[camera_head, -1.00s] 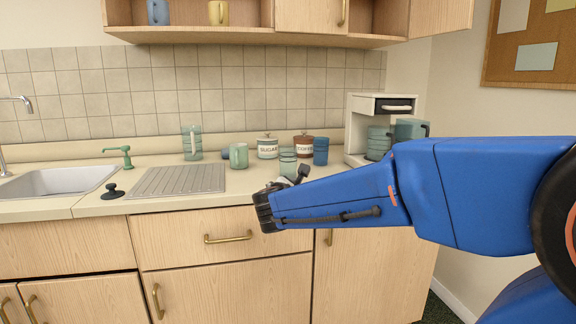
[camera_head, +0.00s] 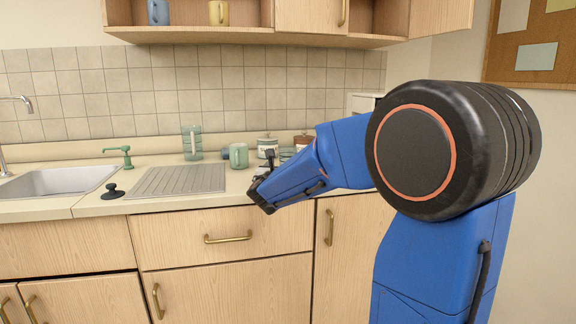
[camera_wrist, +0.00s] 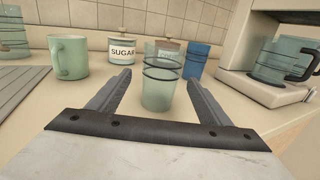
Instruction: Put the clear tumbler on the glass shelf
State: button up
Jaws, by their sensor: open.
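The clear tumbler (camera_wrist: 160,88), greenish with dark bands, stands upright on the counter in the wrist view. In the head view only a bit of it (camera_head: 287,153) shows behind my arm. My gripper (camera_wrist: 158,78) is open, its fingers to the left and right of the tumbler in the picture, with gaps on both sides. I cannot tell how far the tumbler lies between them in depth. In the head view my gripper (camera_head: 262,193) is low at the counter's front edge. An open wall shelf (camera_head: 190,35) holds a blue and a yellow mug; no shelf is marked as the glass shelf.
A green mug (camera_wrist: 69,57) stands left of the tumbler, a sugar jar (camera_wrist: 122,48) and blue cup (camera_wrist: 197,60) behind it. A coffee machine (camera_wrist: 262,88) with a glass jug is to the right. The sink (camera_head: 60,182) and ribbed drainer (camera_head: 178,179) lie left.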

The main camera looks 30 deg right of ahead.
jog(key=x, duration=0.3)
jog(key=shift+w+d, duration=0.25)
jog(key=shift+w, duration=0.05)
jog(key=shift+r+x, duration=0.15)
jog(key=shift+x, duration=1.15)
jog(key=shift+r+x, duration=0.2)
jog(key=shift+x, duration=1.1)
jog(key=c, duration=1.4)
jog(key=shift+o, duration=0.2)
jog(key=shift+r, duration=0.1)
notch_tip(320, 180, up, 10)
